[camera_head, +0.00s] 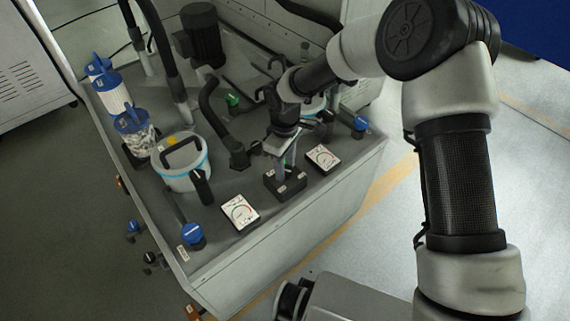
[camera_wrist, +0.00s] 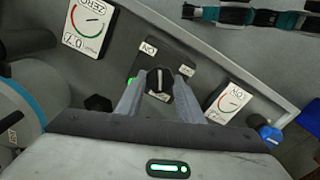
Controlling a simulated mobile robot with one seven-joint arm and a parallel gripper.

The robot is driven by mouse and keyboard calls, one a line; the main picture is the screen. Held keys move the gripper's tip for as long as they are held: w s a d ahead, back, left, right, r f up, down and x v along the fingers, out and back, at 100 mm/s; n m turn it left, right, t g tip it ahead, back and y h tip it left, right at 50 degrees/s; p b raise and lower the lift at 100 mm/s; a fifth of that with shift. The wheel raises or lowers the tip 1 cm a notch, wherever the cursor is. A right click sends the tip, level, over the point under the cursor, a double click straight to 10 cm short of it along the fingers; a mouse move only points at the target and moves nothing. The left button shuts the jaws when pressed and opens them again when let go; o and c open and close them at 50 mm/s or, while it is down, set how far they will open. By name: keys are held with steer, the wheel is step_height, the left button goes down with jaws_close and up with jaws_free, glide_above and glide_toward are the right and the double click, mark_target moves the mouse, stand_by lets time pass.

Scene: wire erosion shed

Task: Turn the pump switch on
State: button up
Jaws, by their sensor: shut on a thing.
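The pump switch is a black knob (camera_wrist: 158,84) with a white line on a dark square plate (camera_wrist: 173,58). In the wrist view a white label (camera_wrist: 148,48) reading ON upside down is above the knob, and a smaller label is at its right. My gripper (camera_wrist: 157,92) has one finger on each side of the knob and is shut on it. The knob's white line runs roughly up the picture; its exact setting is hard to tell. In the head view my gripper (camera_head: 283,165) reaches down to the dark switch box (camera_head: 285,186), and the knob is hidden.
Gauges stand on both sides of the switch: one at left (camera_head: 240,212), one at right (camera_head: 323,157). Blue-handled valves (camera_head: 192,235) (camera_head: 360,123) sit near the tank's front edge. A white bucket (camera_head: 182,170) and black hoses (camera_head: 218,105) stand left of the gripper.

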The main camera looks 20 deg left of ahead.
steer(key=shift+w+r, duration=0.1)
stand_by(0.4)
steer(key=o, duration=1.1)
steer(key=shift+c, duration=0.2)
step_height(320, 180, up, 17)
steer(key=p, duration=0.3)
steer(key=shift+r, duration=0.2)
